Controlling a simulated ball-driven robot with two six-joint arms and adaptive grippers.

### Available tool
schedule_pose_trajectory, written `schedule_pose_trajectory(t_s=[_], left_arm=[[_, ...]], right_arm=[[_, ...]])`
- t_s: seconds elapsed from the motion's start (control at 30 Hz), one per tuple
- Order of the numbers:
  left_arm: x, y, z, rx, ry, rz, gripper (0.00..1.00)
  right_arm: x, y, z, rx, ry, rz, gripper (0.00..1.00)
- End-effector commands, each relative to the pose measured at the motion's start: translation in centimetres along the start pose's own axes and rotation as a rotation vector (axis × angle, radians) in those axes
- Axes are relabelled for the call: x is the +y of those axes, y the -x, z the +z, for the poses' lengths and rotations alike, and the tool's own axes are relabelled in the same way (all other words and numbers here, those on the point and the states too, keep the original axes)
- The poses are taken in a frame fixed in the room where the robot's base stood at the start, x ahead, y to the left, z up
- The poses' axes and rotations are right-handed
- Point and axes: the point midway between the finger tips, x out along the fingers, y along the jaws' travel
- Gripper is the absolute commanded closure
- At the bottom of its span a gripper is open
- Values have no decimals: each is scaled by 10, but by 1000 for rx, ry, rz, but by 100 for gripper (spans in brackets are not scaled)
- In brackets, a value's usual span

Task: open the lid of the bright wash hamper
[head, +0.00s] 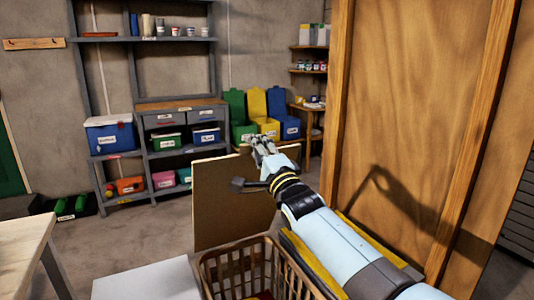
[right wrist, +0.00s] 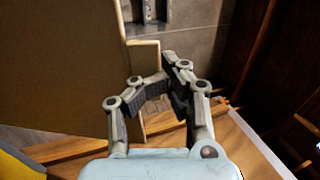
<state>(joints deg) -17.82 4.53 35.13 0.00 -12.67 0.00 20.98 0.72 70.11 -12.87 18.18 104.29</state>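A slatted tan basket (head: 212,268) is at the bottom middle of the head view, open at the top, with a bit of red and yellow inside. A flat brown panel (head: 222,205) stands upright behind it. I cannot tell for sure whether this is the hamper's raised lid. My right gripper (head: 262,145) is at the panel's upper right edge. In the right wrist view, its fingertips (right wrist: 169,84) come together beside the brown panel (right wrist: 60,65), with nothing clearly between them. Whether they touch the panel edge is unclear. My left gripper is out of view.
A white flat top (head: 148,280) is left of the basket, and a yellow-edged thing (head: 310,262) lies right under my arm. A large wooden panel (head: 415,120) stands close on the right. Shelves (head: 145,100) and coloured bins (head: 237,105) are at the back. Floor is clear at middle left.

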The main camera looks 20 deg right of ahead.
Motion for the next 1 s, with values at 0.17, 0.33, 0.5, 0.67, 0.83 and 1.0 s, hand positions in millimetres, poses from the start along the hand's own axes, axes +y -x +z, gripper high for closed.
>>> schedule_pose_trajectory(t_s=[0.17, 0.33, 0.5, 0.67, 0.83, 1.0], left_arm=[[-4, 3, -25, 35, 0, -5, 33], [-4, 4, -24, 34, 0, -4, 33], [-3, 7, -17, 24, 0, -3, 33], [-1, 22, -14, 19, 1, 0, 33], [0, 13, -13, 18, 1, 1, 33], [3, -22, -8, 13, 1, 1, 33]], right_arm=[[-3, 31, -1, 0, 1, 0, 100], [-4, 43, -1, 0, 1, -2, 100], [-9, 43, -1, 0, 1, -4, 100], [-25, 38, -1, 0, 1, -7, 100], [-53, 47, 2, -12, 21, -141, 100], [-36, 94, 4, -11, 21, -231, 100]])
